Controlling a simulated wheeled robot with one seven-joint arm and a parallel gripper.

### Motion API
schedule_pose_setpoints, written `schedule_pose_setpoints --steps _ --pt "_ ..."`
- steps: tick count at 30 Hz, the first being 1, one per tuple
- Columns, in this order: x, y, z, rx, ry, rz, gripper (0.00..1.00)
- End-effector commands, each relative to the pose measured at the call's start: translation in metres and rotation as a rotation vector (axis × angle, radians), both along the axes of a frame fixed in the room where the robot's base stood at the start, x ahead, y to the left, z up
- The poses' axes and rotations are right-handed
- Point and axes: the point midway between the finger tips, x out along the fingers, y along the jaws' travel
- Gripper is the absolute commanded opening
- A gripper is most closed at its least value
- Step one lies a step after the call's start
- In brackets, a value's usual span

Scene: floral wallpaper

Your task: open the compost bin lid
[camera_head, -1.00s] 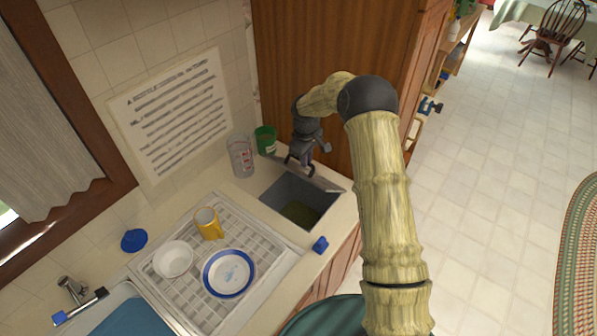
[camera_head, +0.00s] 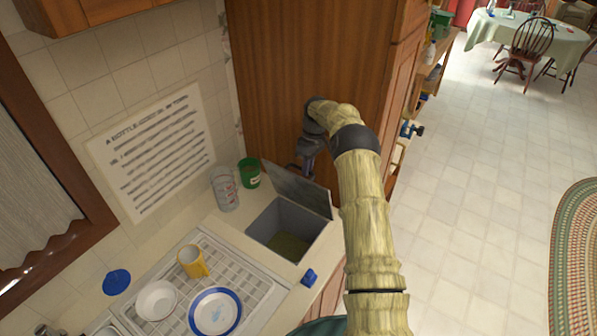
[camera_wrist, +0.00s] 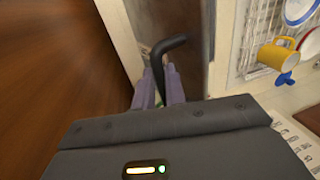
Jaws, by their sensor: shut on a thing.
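The compost bin is a square grey well (camera_head: 256,226) set into the counter, with dark greenish matter at its bottom. Its grey lid (camera_head: 290,187) stands raised and tilted along the far edge of the opening, beside the wooden cabinet. My gripper (camera_head: 307,172) is just behind the lid's upper edge, close to the cabinet side. In the wrist view, its purple fingers (camera_wrist: 160,88) are shut on a black bent handle (camera_wrist: 174,46) at the lid. The exact finger contact is partly hidden by the gripper body.
A tall wooden cabinet (camera_head: 270,90) stands close behind my gripper. A green cup (camera_head: 249,173) and a clear measuring cup (camera_head: 224,190) stand left of the bin. A dish rack (camera_head: 252,287) holds a yellow mug (camera_head: 191,262) and dishes. A blue object (camera_head: 309,277) sits near the counter edge.

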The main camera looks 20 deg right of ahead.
Motion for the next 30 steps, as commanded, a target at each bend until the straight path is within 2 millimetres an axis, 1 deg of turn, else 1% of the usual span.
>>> schedule_pose_setpoints --steps 1,9,21,22,25,30 --pt "-0.001 -0.005 -0.007 -0.001 0.006 -0.004 0.00" --pt "0.001 -0.018 -0.007 -0.001 0.007 -0.013 0.00" --pt "0.000 -0.020 -0.008 -0.001 0.010 -0.015 0.00" --pt "0.000 -0.020 -0.008 -0.001 0.010 -0.015 0.14" --pt "0.001 -0.019 -0.007 0.000 0.009 -0.014 0.34" --pt "0.002 -0.018 -0.004 0.000 0.006 -0.013 0.34"
